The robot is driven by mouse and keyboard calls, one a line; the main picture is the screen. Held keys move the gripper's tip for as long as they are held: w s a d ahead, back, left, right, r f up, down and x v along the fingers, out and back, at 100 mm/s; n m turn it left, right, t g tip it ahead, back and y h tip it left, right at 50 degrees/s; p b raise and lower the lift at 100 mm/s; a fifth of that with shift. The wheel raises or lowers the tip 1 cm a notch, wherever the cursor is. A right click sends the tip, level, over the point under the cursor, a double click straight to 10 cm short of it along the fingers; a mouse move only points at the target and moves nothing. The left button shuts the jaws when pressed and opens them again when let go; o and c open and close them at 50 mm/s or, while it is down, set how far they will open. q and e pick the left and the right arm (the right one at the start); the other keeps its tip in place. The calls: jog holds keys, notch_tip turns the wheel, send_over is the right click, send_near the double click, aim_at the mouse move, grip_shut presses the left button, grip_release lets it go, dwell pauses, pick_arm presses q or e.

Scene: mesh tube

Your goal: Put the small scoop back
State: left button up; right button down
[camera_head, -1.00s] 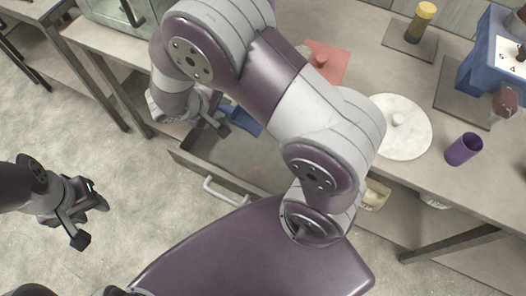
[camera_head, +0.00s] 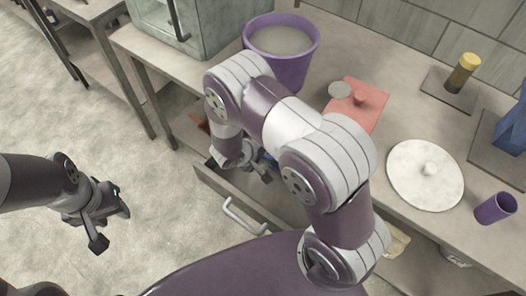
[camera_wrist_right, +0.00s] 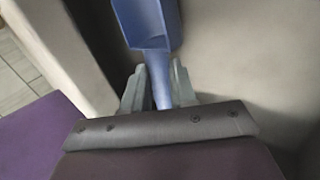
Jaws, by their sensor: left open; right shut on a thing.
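The small blue scoop (camera_wrist_right: 148,22) shows in the right wrist view, its bowl pointing up the picture. My right gripper (camera_wrist_right: 161,82) is shut on its handle. In the head view, my right gripper (camera_head: 258,170) is over the open drawer (camera_head: 228,193), and only a bit of the scoop (camera_head: 271,159) shows beside it. My arm hides much of the drawer's inside. I cannot tell whether the scoop touches the drawer. My left gripper (camera_head: 112,222) is open and empty, off to the left above the floor.
A purple bucket (camera_head: 281,64) of pale contents stands at the back of the counter. A red board (camera_head: 362,112), a white round lid (camera_head: 425,176) and a purple cup (camera_head: 495,208) are on the counter. The drawer handle (camera_head: 243,217) sticks out at front.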

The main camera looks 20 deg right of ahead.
jog(key=shift+f+b, duration=0.2)
jog(key=shift+b, duration=0.1)
jog(key=c, duration=0.9)
grip_release()
jog(key=shift+r, duration=0.1)
jog(key=shift+r+p, duration=0.25)
jog(key=shift+p, duration=0.1)
jog(key=v, duration=1.2)
jog(key=s+d+r+m+g+y, duration=0.2)
jog(key=s+d+r+m+y, duration=0.2)
jog(key=s+r+y, duration=0.2)
notch_tip(320, 180, up, 4)
jog(key=s+p, duration=0.1)
jog(key=s, duration=0.1)
jog(key=shift+s+d+m+y, duration=0.3)
jog(key=shift+d+m+y, duration=0.1)
